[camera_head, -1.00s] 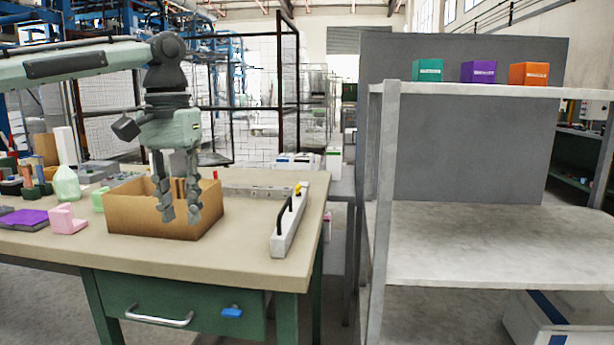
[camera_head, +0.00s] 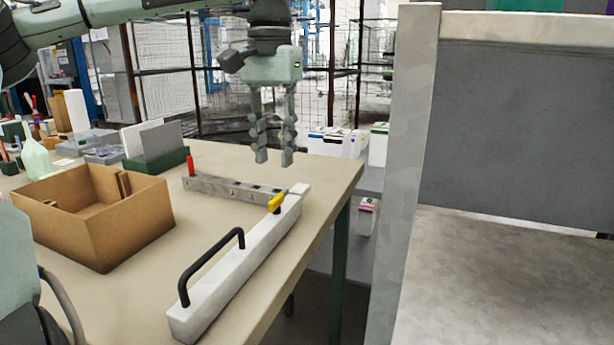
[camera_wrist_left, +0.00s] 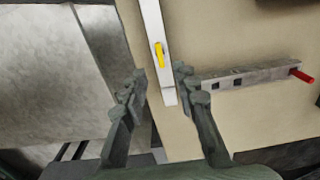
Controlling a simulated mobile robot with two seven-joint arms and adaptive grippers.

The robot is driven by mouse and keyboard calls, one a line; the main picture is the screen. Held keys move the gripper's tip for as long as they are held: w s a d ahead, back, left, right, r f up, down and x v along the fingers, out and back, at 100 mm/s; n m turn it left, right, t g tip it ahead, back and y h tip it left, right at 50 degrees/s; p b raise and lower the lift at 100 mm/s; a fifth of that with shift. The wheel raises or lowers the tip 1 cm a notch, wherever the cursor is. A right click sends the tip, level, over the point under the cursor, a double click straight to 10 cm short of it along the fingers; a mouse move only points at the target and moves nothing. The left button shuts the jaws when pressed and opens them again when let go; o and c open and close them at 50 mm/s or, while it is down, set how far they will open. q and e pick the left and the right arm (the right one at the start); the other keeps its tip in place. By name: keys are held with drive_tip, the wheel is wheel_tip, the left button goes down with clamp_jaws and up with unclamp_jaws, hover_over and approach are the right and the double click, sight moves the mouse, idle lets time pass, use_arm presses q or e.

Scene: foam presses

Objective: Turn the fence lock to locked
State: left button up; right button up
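The fence lock is a small yellow knob (camera_head: 276,202) near the far end of a white bar (camera_head: 235,270) with a black handle (camera_head: 210,265). In the left wrist view the yellow knob (camera_wrist_left: 159,54) lies lengthwise along the white bar (camera_wrist_left: 152,20), slightly tilted. My left gripper (camera_head: 273,158) is above the table's far right part, pointing down, beyond and above the knob. In the left wrist view its fingers (camera_wrist_left: 158,88) are apart with nothing between them, on either side of the bar's end. My right gripper is not in view.
A metal rail (camera_head: 232,189) with a red pin (camera_head: 190,165) meets the bar near its far end. An open cardboard box (camera_head: 130,232) stands left. A grey shelf post (camera_head: 408,160) rises right of the table. The tabletop between box and bar is clear.

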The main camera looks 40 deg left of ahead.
sight(276, 198)
use_arm(q)
drive_tip(key=shift+w+f, duration=0.15)
drive_tip(key=shift+f, duration=0.05)
drive_tip(key=f, duration=0.6)
drive_tip(key=shift+s, duration=0.25)
drive_tip(key=shift+f, duration=0.55)
drive_tip(key=shift+w+f, duration=0.1)
drive_tip(key=shift+c, duration=0.8)
drive_tip(key=c, duration=0.5)
clamp_jaws()
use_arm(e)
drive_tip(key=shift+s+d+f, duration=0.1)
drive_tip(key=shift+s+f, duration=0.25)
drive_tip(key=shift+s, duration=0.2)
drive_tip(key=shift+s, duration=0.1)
